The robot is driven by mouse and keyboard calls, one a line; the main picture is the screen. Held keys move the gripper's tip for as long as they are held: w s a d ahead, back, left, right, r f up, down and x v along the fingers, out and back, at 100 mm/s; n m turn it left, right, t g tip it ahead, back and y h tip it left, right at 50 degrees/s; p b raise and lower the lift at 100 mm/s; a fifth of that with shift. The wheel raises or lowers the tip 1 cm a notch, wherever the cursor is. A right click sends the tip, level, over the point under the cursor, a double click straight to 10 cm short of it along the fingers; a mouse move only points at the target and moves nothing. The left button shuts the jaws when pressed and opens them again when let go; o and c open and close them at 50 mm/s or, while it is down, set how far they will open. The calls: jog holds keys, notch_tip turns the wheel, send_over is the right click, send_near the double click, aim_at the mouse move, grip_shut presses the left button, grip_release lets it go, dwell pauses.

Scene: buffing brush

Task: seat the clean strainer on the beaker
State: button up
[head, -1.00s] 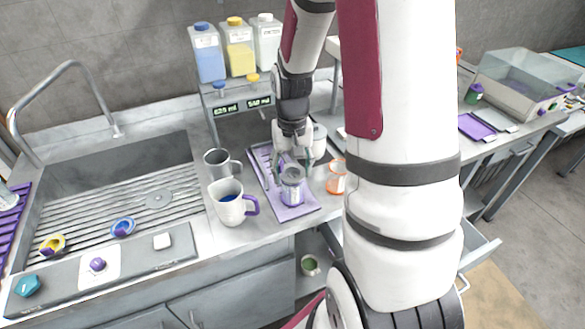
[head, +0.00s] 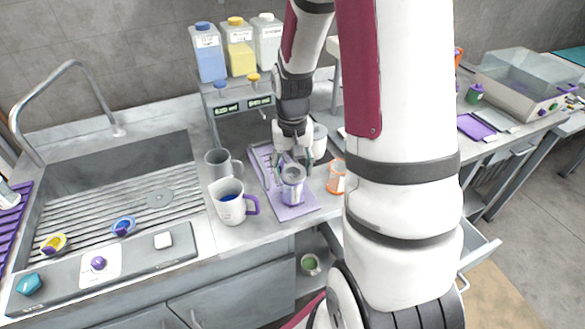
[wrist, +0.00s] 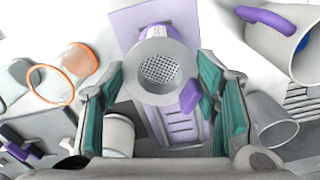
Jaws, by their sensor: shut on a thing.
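The strainer (wrist: 160,70) is a grey cup with a wide rim, a perforated bottom and a purple tab. It is between the teal-padded fingers of my gripper (wrist: 163,85), which is shut on it. In the head view the strainer (head: 293,172) is at the mouth of the beaker (head: 292,194), a clear vessel that looks purple and stands on the purple mat (head: 296,212). In the wrist view part of the beaker (wrist: 156,37) shows beyond the strainer's rim. I cannot tell whether the rim rests on the beaker or hovers just above it.
An orange-rimmed beaker (head: 336,180) stands close on the right. A white cylinder (wrist: 118,134) is near the left finger. The sink (head: 120,180) is further left.

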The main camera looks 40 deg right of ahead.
aim_at(292, 173)
jog(key=shift+f, duration=0.55)
jog(key=o, duration=0.7)
jog(key=shift+o, duration=0.2)
jog(key=shift+r, duration=0.1)
notch_tip(292, 173, up, 11)
jog(key=p, duration=0.4)
dwell(0.3)
dwell(0.4)
